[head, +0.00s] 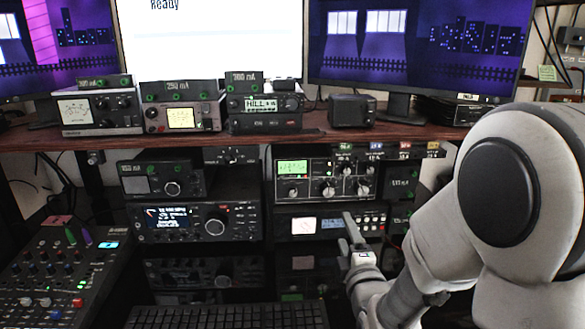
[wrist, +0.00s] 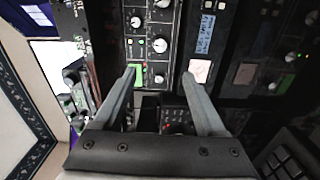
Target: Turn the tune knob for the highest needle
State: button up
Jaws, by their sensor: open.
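The tuner (head: 316,198) is a dark panel in the rack below the shelf, with a lit green meter (head: 292,168) at its upper left and several silver knobs, one of them (head: 328,190) near the middle. Its knob labels and needle are too small to read. In the wrist view the tuner is turned sideways, with the green meter (wrist: 138,76) by the left fingertip and a knob (wrist: 159,79) showing between the fingertips. My gripper (head: 348,222) is open and empty, just below the tuner in the head view. I cannot tell its distance from the panel.
Below the tuner is a unit with a pink meter (head: 303,226) and a pale blue display (head: 338,224). A radio (head: 190,220) with a large knob stands to the left. A shelf (head: 230,142) with several radios runs above. A keyboard (head: 230,316) and mixer (head: 60,275) lie in front.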

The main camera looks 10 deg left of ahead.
jog(key=m+p, duration=1)
jog(key=m, duration=1.5)
send_near(328, 194)
jog(key=shift+y, duration=0.4)
jog(key=x, duration=0.8)
jog(key=shift+w+d, duration=0.1)
jog(key=shift+w, duration=0.25)
grip_shut()
